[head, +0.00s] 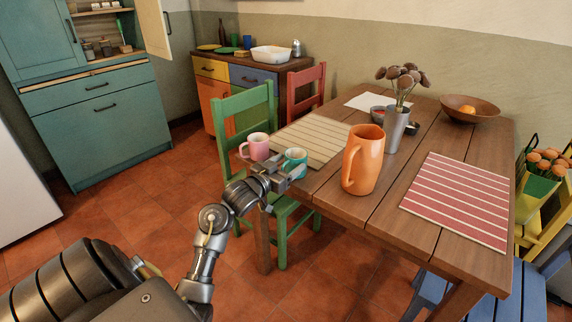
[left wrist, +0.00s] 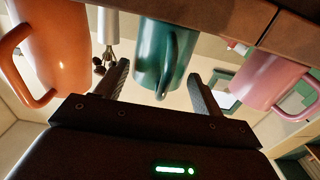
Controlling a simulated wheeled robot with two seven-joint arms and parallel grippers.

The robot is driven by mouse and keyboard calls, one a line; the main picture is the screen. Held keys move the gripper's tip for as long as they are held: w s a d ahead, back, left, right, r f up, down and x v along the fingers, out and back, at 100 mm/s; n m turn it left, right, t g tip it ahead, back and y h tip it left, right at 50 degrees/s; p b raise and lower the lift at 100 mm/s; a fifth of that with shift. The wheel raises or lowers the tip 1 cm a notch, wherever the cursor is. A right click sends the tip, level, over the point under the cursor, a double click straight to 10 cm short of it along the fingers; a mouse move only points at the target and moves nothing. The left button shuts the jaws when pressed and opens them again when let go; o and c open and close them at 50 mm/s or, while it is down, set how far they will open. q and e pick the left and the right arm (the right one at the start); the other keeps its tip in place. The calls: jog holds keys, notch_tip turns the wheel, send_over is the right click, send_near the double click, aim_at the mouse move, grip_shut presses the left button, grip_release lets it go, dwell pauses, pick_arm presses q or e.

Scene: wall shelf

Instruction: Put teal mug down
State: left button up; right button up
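The teal mug (head: 295,160) stands upright at the near left edge of the wooden table, by the striped placemat. In the left wrist view, which is upside down, the teal mug (left wrist: 155,50) shows with its handle towards me. My left gripper (head: 283,174) is at the mug, over the table edge. Its two fingers (left wrist: 158,70) are spread on either side of the mug and handle, with a visible gap at the finger on the left. The mug's base is partly hidden by the gripper in the head view. My right gripper is not in view.
A pink mug (head: 256,146) stands just left of the teal mug. An orange pitcher (head: 362,160) stands to its right, with a flower vase (head: 396,130) behind. A beige placemat (head: 312,140) lies beyond. A green chair (head: 248,112) is close to my left arm.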

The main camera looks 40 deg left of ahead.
pick_arm(q)
jog(key=shift+o, duration=0.7)
jog(key=shift+s+r, duration=0.1)
jog(key=s+p, duration=0.1)
jog(key=s, duration=1)
jog(key=s+d+f+g, duration=0.2)
jog(key=d+f+g, duration=0.2)
jog(key=f, duration=0.8)
jog(key=s+d+f+g, duration=0.3)
jog(key=d+f, duration=0.1)
jog(key=f, duration=0.7)
jog(key=s+d+f+m+g, duration=0.1)
jog(key=s+d+f+g, duration=0.3)
jog(key=s+d+f, duration=0.2)
jog(key=s+d+f+m+g, duration=0.1)
jog(key=s+d+f+g, duration=0.3)
jog(key=s+d+f, duration=0.3)
jog(key=s+f, duration=0.4)
jog(key=shift+s+f+h, duration=0.3)
jog(key=shift+f, duration=0.1)
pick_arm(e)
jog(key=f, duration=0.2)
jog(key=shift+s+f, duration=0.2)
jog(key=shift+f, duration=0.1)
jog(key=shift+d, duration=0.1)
